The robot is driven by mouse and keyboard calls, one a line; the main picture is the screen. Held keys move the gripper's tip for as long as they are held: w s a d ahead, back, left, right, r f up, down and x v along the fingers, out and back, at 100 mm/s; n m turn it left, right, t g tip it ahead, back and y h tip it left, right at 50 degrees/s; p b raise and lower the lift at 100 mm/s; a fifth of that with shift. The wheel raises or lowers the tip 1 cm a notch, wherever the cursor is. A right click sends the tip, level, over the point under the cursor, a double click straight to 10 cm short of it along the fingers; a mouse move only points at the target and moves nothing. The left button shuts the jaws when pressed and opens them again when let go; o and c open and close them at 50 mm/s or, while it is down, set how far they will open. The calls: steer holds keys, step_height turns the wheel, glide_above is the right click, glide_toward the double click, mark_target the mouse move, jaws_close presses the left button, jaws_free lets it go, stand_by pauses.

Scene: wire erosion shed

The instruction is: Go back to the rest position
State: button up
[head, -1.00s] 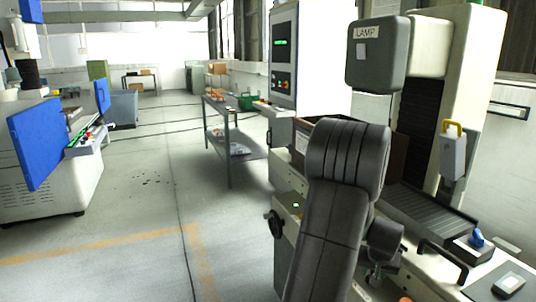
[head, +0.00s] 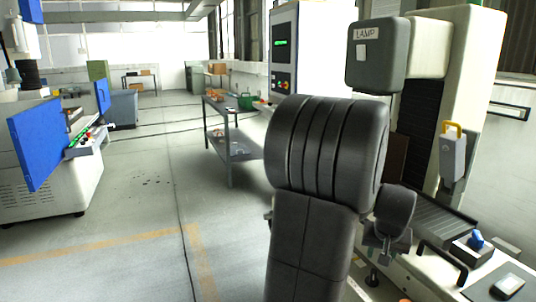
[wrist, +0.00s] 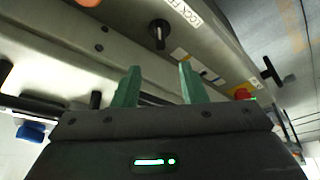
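My gripper (wrist: 158,82) shows in the wrist view with its two green fingers apart and nothing between them. Behind the fingers is the pale machine body with a black knob (wrist: 159,33) and a red button (wrist: 242,93). The fingertips look clear of its surface, though the gap is hard to judge. In the head view my dark arm fills the middle, in front of the machine, and hides part of it. The gripper fingers cannot be made out there.
The machine's lamp housing (head: 377,56) and column (head: 468,100) stand close right of my arm. A blue knob (head: 476,239) is at lower right. A grey table (head: 230,148) stands behind. A blue panel (head: 38,143) is at left. The floor (head: 140,210) between is open.

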mark_target(373, 274)
steer(key=x, duration=1.3)
steer(key=shift+w, duration=0.1)
steer(key=shift+a+r+m+h+b, duration=0.15)
steer(key=shift+m+h+b, duration=0.15)
steer(key=shift+m+b, duration=0.3)
steer(key=shift+m+g+h+b, duration=0.5)
steer(key=shift+m+b, duration=0.75)
steer(key=shift+m, duration=0.65)
steer(key=shift+w+m+g+h+b, duration=0.1)
steer(key=shift+m+g+h+b, duration=0.35)
steer(key=shift+m, duration=1.05)
steer(key=shift+a+r, duration=0.1)
